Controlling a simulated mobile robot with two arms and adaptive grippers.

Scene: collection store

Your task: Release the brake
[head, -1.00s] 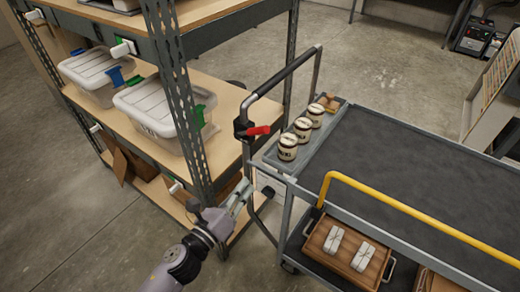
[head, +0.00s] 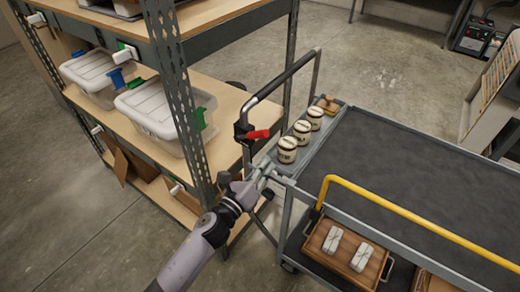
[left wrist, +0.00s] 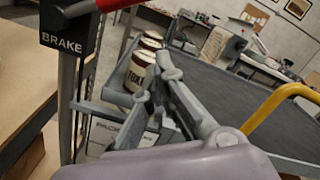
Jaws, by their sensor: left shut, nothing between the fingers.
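The red brake lever (head: 258,134) sits on a black block on the upright of the cart's dark push handle (head: 283,75). In the left wrist view the black block (left wrist: 66,42) reads "BRAKE", and part of the red lever (left wrist: 112,4) shows at the top edge. My left gripper (head: 267,172) is shut and empty, below and slightly right of the lever and apart from it, at the cart's near left corner. Its closed fingers (left wrist: 168,75) fill the middle of the wrist view. My right gripper is not in view.
The grey cart (head: 410,150) carries several labelled jars (head: 302,131) in its end tray. A yellow rail (head: 400,212) runs along its near side. A metal shelf (head: 181,110) with lidded bins (head: 150,105) stands close on the left.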

